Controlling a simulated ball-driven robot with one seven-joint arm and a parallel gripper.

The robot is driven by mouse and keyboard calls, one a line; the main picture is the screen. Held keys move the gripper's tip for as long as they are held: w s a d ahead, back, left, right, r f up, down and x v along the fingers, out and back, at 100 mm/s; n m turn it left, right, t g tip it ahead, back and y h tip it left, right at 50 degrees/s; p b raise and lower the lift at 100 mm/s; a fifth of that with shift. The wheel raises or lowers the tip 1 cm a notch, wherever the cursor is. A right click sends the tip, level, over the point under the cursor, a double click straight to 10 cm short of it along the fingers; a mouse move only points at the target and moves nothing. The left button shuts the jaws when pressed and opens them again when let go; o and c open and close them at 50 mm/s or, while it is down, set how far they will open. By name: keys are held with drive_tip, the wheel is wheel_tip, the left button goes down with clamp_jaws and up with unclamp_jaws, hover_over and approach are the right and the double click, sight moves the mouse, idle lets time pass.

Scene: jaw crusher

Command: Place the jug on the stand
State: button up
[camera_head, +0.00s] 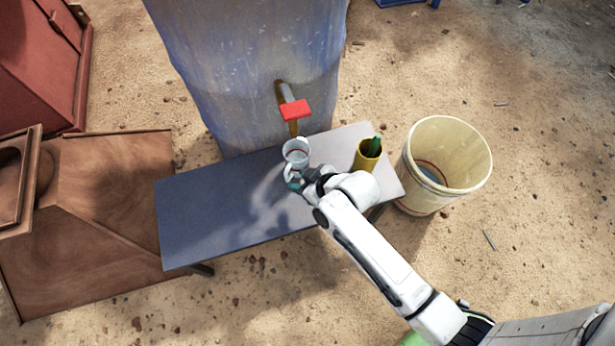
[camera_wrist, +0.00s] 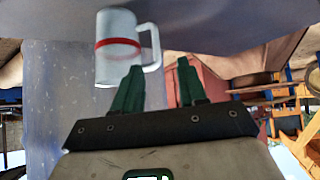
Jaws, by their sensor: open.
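The jug (camera_head: 296,152) is a white mug-like vessel with a handle. It is upright on a grey bench (camera_head: 215,215), below the tap of a large blue tank. In the wrist view the jug (camera_wrist: 118,48) shows a red band, and its handle faces my gripper. My gripper (camera_wrist: 160,72) is open, with green fingers, and holds nothing. The handle is just beyond the fingertips, closer to the left finger; contact cannot be told. In the head view my gripper (camera_head: 293,182) is at the jug's near side. Nothing else clearly looks like a separate stand.
The red-handled tap (camera_head: 295,110) juts from the blue tank (camera_head: 255,55) above the jug. A yellow cup (camera_head: 366,158) with something green in it stands at the bench's right end. A cream bucket (camera_head: 425,195) stands beside it. The bench's left half is clear.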

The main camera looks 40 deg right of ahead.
drive_tip(key=shift+v, duration=1.45)
drive_tip(key=shift+s, duration=0.1)
drive_tip(key=s+d+r+m+g+h, duration=0.1)
drive_tip(key=s+d+r+m+g, duration=0.1)
drive_tip(key=s, duration=0.7)
drive_tip(key=s+d+r+m+g+h, duration=0.1)
drive_tip(key=s+d+r+g, duration=0.3)
drive_tip(key=s, duration=0.6)
drive_tip(key=shift+d+r+m+g+h, duration=0.3)
drive_tip(key=shift+d+r+m+g, duration=0.1)
drive_tip(key=shift+r+g, duration=0.45)
